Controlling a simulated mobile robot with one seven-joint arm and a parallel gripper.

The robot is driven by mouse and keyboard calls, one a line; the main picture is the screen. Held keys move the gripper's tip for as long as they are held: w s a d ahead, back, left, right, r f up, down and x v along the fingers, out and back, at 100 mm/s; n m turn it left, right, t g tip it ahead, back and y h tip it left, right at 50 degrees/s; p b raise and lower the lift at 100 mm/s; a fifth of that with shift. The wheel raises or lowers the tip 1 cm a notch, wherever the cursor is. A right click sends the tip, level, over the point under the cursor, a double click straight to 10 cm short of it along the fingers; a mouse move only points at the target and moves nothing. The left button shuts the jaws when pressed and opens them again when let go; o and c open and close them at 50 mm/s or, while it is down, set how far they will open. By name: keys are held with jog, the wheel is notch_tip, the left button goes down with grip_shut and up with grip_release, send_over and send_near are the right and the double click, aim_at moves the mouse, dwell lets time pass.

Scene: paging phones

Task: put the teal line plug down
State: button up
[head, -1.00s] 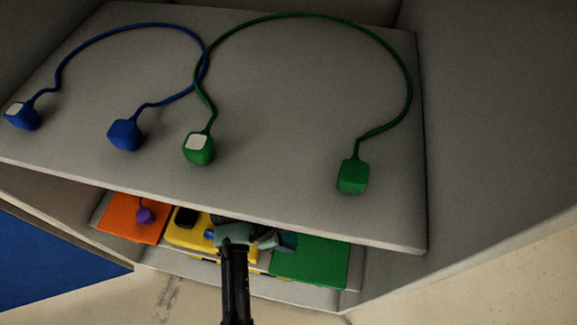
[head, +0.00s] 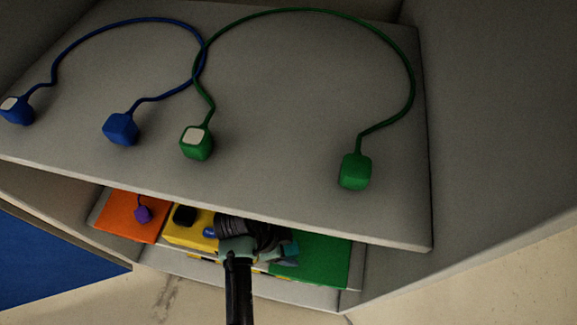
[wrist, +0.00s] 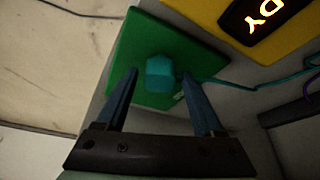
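The teal line plug (wrist: 160,72) rests on the green pad (wrist: 130,60) in the wrist view, with its teal cord running off to the right. My gripper (wrist: 160,73) is open. Its two blue fingers stand one on each side of the plug, with a gap on both sides. In the head view my gripper's dark wrist covers most of the plug, and only a bit of teal (head: 291,246) shows beside it over the green pad (head: 322,262).
A shelf above holds a blue cord with plugs (head: 121,129) and a green cord with plugs (head: 355,171). Below are a yellow unit (head: 185,234) and an orange pad (head: 118,226) with a purple plug (head: 142,214). The shelf's front edge hangs close above my wrist.

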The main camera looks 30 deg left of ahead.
aim_at(290, 247)
dwell(0.5)
jog(key=p+v, duration=0.2)
jog(key=v, duration=0.3)
jog(key=shift+w, duration=0.15)
jog(key=s+a, duration=0.7)
jog(key=a, duration=0.2)
jog(key=shift+s+a, duration=0.25)
jog(key=shift+s, duration=0.1)
jog(key=shift+r, duration=0.1)
